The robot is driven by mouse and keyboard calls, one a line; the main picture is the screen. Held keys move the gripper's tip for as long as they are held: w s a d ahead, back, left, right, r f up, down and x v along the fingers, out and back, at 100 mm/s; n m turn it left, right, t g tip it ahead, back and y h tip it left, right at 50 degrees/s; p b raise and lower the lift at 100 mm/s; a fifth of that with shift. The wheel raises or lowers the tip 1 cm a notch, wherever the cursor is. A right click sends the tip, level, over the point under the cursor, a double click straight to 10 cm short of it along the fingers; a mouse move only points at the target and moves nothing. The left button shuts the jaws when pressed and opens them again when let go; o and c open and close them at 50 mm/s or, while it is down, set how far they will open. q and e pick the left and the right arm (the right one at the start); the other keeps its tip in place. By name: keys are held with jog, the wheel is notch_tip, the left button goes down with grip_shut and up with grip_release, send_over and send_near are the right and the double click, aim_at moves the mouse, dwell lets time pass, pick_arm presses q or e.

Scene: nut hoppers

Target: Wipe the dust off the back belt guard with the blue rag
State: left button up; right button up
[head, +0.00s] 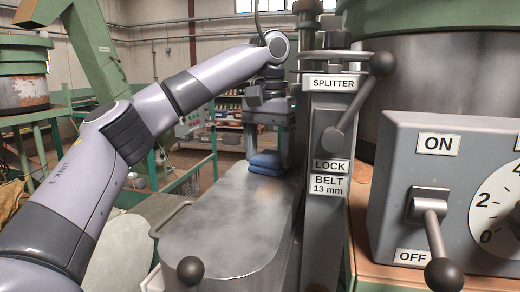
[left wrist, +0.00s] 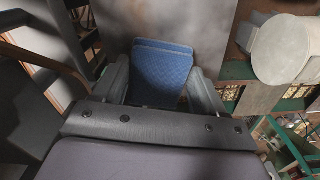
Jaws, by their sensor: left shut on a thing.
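The belt guard (head: 222,238) is a long grey metal cover with a rounded near end, low in the middle of the head view. Pale, cloudy dust patches show on its top. The blue rag (head: 266,163) is a folded pad at the guard's far end, beside the post. My left gripper (head: 268,153) points down there and is shut on the rag. In the left wrist view the rag (left wrist: 162,70) sits between the two fingers, over a grey surface. I cannot tell for sure whether the rag touches the guard. My right gripper is not in view.
A post with SPLITTER, LOCK and BELT 13 mm labels (head: 330,186) and a lever with a dark knob (head: 381,64) stands right beside the guard. A switch box (head: 450,190) is at the right. A dark ball knob (head: 190,269) stands at the guard's near left.

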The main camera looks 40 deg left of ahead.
pick_arm(q)
jog(key=shift+s+d, duration=0.6)
jog(key=shift+s, duration=0.4)
jog(key=shift+s+d, duration=0.55)
jog(key=shift+s, duration=0.5)
jog(key=shift+s+d, duration=0.6)
jog(key=shift+s, duration=0.4)
jog(key=shift+s+d+f, duration=0.1)
jog(key=shift+s+d, duration=0.75)
jog(key=shift+s, duration=0.7)
jog(key=shift+s+d+r, duration=0.1)
jog(key=shift+s+d, duration=0.75)
jog(key=shift+s, duration=0.7)
jog(key=shift+s+d+f, duration=0.1)
jog(key=shift+s+d, duration=0.75)
jog(key=shift+s, duration=0.7)
jog(key=shift+w+a, duration=0.45)
jog(key=shift+w, duration=0.35)
jog(key=shift+w+a, duration=0.4)
jog(key=shift+w, duration=0.35)
jog(key=shift+w+a, duration=0.85)
jog(key=shift+w, duration=0.7)
jog(key=shift+w+a, duration=0.85)
jog(key=shift+w, duration=0.7)
jog(key=shift+w+a, duration=0.85)
jog(key=shift+w, duration=0.7)
jog(key=shift+w+a, duration=0.45)
jog(key=shift+w, duration=0.35)
jog(key=shift+w+a, duration=0.45)
jog(key=shift+w, duration=0.3)
